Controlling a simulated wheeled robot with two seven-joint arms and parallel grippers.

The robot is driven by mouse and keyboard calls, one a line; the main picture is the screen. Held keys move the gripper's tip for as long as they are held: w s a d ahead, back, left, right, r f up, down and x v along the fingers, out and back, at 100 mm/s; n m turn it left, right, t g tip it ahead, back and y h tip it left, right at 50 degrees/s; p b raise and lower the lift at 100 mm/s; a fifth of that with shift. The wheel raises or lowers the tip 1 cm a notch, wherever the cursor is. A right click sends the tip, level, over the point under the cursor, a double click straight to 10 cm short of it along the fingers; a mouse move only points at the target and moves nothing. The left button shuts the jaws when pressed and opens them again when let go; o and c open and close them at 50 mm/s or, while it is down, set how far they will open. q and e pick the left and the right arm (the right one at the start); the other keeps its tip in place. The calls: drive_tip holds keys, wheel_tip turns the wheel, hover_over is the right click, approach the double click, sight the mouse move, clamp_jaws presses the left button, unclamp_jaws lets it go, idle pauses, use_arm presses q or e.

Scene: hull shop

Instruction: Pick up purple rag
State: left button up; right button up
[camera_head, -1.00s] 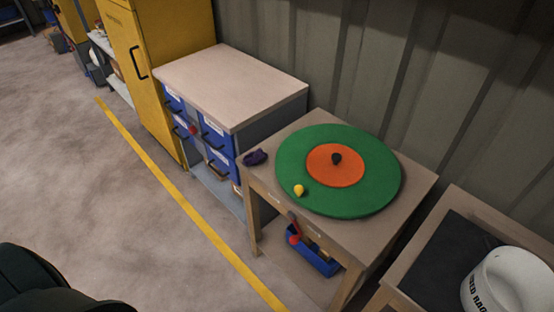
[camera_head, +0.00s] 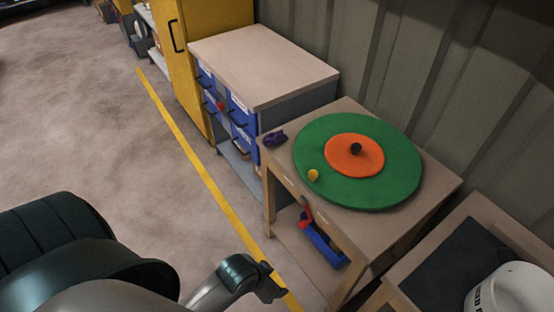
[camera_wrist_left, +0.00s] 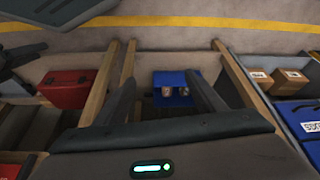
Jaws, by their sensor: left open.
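The purple rag (camera_head: 274,138) lies crumpled on the left corner of the small wooden table (camera_head: 405,215), beside a round green mat. I do not make it out in the left wrist view. My left gripper (camera_head: 268,284) is low in front of the table, apart from the rag and well short of it. In the left wrist view its two dark fingers (camera_wrist_left: 160,80) are spread with nothing held between them. My right gripper is out of view.
The green mat (camera_head: 397,178) carries an orange disc (camera_head: 342,167), a dark knob and a yellow ball (camera_head: 313,175). A blue bin (camera_head: 325,247) sits under the tabletop. A drawer cabinet (camera_head: 262,62) stands behind left; a white bucket (camera_head: 508,290) stands right. The floor at left is open.

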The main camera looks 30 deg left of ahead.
use_arm(q)
drive_tip(key=w+a+r+m+h, duration=0.1)
drive_tip(key=w+a+r+m, duration=0.1)
drive_tip(key=w+r, duration=0.6)
drive_tip(key=w+a+r+m, duration=0.2)
drive_tip(key=w+r, duration=0.5)
drive_tip(key=w, duration=0.2)
drive_tip(key=w+a+r+n, duration=0.1)
drive_tip(key=w+a+r, duration=0.4)
drive_tip(key=a+r, duration=0.4)
drive_tip(key=w+a+r+n, duration=0.2)
drive_tip(key=w+a+r, duration=0.4)
drive_tip(key=a+r, duration=0.4)
drive_tip(key=shift+a+y, duration=0.4)
drive_tip(key=shift+a, duration=0.25)
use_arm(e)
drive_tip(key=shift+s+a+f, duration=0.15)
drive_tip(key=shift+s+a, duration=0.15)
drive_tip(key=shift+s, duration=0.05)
